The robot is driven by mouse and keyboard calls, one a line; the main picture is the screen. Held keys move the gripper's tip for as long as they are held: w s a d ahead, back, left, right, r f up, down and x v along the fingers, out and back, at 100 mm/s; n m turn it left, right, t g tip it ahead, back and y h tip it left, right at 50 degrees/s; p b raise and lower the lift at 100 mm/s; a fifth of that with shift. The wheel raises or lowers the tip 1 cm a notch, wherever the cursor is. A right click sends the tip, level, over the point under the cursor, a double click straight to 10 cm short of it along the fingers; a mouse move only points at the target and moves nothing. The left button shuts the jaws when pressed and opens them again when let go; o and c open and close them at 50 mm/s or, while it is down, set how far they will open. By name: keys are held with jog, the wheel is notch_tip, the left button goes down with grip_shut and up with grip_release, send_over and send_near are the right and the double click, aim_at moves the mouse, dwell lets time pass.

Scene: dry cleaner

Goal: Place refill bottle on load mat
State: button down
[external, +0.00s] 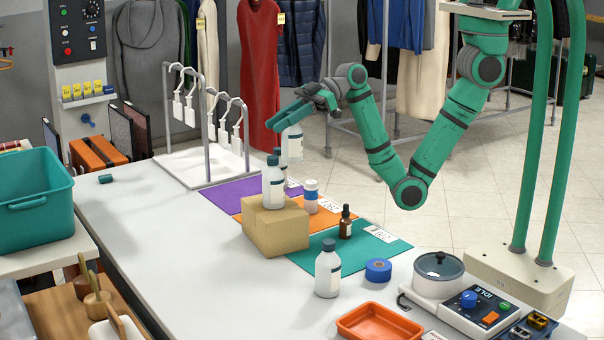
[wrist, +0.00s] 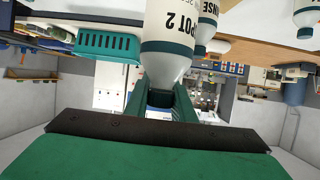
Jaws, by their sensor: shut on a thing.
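My gripper (external: 297,112) is shut on the neck of a white bottle (external: 293,142) and holds it over the far end of the counter, near the purple mat (external: 226,198). In the wrist view the held bottle (wrist: 168,60) fills the top middle, with its neck between my fingers (wrist: 160,100); part of its label reads "POT 2". An orange mat (external: 333,222) and a teal mat (external: 385,247) lie nearer. Their cards are too small to read surely, so I cannot tell which is the load mat.
A white bottle (external: 273,190) stands on a cardboard block (external: 275,233); another (external: 328,274) stands on the counter. A hanger rack (external: 205,170) stands behind.

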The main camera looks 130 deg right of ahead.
jog(key=s+d+m+h, duration=0.2)
jog(key=s+d, duration=0.2)
jog(key=d, duration=0.3)
jog(key=s+d+m+h, duration=0.1)
jog(key=s+d, duration=0.3)
jog(key=d, duration=0.3)
jog(key=w+d+f, duration=0.3)
jog(key=w+f, duration=0.3)
jog(key=f, duration=0.3)
jog(key=w+d+f, duration=0.4)
jog(key=w+f, duration=0.2)
jog(key=f, duration=0.3)
jog(key=shift+g, duration=0.3)
jog(key=shift+w+d+f, duration=0.1)
jog(key=shift+f, duration=0.1)
jog(key=c, duration=1.5)
grip_release()
jog(key=shift+r, duration=0.1)
